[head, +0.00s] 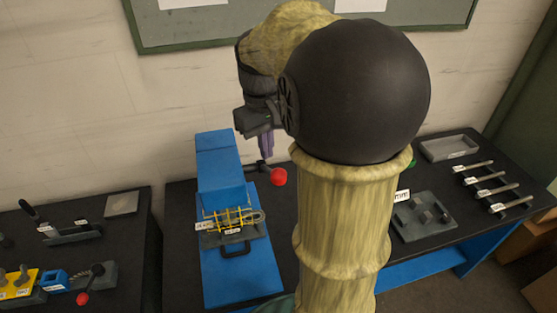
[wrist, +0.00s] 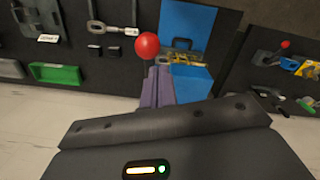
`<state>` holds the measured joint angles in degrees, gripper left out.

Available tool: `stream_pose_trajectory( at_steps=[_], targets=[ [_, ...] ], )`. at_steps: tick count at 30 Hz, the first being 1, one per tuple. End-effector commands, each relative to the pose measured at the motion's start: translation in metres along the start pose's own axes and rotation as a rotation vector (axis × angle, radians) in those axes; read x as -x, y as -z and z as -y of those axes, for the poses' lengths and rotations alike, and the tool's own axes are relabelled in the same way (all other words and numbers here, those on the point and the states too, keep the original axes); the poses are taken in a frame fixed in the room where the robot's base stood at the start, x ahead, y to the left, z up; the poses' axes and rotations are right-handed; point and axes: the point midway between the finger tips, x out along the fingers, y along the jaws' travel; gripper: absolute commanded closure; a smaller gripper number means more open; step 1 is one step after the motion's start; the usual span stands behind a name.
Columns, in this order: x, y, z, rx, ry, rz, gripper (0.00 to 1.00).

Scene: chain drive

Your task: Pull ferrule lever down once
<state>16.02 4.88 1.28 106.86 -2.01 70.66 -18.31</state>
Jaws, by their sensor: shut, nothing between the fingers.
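The lever ends in a red ball (head: 278,177) on a short dark arm that sticks out from the right side of a blue press (head: 218,165). In the wrist view the red ball (wrist: 147,45) shows just beyond the fingertips. My gripper (head: 266,152) points down with its purple fingers right above the lever's dark arm, slightly left of the ball. The fingers (wrist: 158,72) are together and hold nothing. I cannot tell whether they touch the lever. My own arm hides part of the bench to the right of the press.
At right are a grey block (head: 425,215), several labelled tools (head: 485,180) and a grey tray (head: 449,148). Another bench with a second red-knobbed lever (head: 84,298) stands at left. The wall is close behind.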

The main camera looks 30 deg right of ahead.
Motion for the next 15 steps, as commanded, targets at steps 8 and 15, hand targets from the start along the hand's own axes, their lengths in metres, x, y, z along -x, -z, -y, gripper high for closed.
stream_pose_trajectory(
  at_steps=[8, 15],
  targets=[
    [0.043, -0.007, -0.019, 0.01, 0.016, 0.052, 1.0],
    [0.041, -0.007, -0.019, 0.008, 0.016, 0.051, 1.0]
  ],
)
